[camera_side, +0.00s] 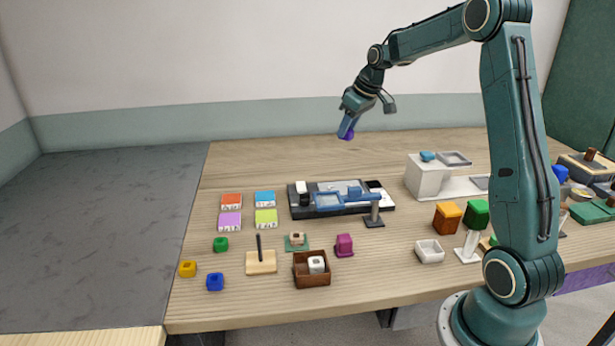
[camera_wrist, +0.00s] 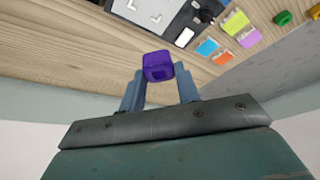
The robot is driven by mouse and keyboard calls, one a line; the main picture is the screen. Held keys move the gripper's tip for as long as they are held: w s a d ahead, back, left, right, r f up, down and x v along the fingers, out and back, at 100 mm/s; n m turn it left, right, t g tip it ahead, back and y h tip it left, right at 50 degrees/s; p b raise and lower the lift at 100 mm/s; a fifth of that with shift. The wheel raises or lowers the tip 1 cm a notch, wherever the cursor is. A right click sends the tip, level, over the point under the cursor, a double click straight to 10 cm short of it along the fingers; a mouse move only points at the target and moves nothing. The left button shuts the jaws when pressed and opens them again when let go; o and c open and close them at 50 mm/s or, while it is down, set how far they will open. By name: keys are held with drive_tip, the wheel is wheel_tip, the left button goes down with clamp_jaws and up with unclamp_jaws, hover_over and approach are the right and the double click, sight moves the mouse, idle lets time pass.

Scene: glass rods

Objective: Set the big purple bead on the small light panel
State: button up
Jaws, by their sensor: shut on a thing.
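My gripper (camera_side: 347,124) is raised above the back of the table, shut on the big purple bead (camera_side: 346,136). In the wrist view, the bead (camera_wrist: 158,66) sits between the fingertips of my gripper (camera_wrist: 160,76), its upper part showing beyond them. A small bright white panel (camera_side: 303,186), which looks like the small light panel, is at the back left of a black-framed station (camera_side: 297,213). It also shows in the wrist view (camera_wrist: 185,37), above and right of the bead. The panel's top looks bare. The bead is well above the table and apart from the station.
A blue-framed magnifier (camera_side: 345,200) on a stand reaches over the station's front. Coloured tiles (camera_side: 230,221) lie to its left. A magenta block (camera_side: 344,245), a brown box (camera_side: 312,280) and small beads are in front. A white block (camera_side: 427,178) stands right.

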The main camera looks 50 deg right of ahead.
hover_over(344, 193)
wheel_tip(344, 193, down, 13)
drive_tip(key=shift+r, duration=0.1)
drive_tip(key=shift+f, duration=2.15)
drive_tip(key=shift+f, duration=0.15)
drive_tip(key=o, duration=1)
drive_tip(key=shift+c, duration=0.2)
drive_tip(key=v, duration=1.2)
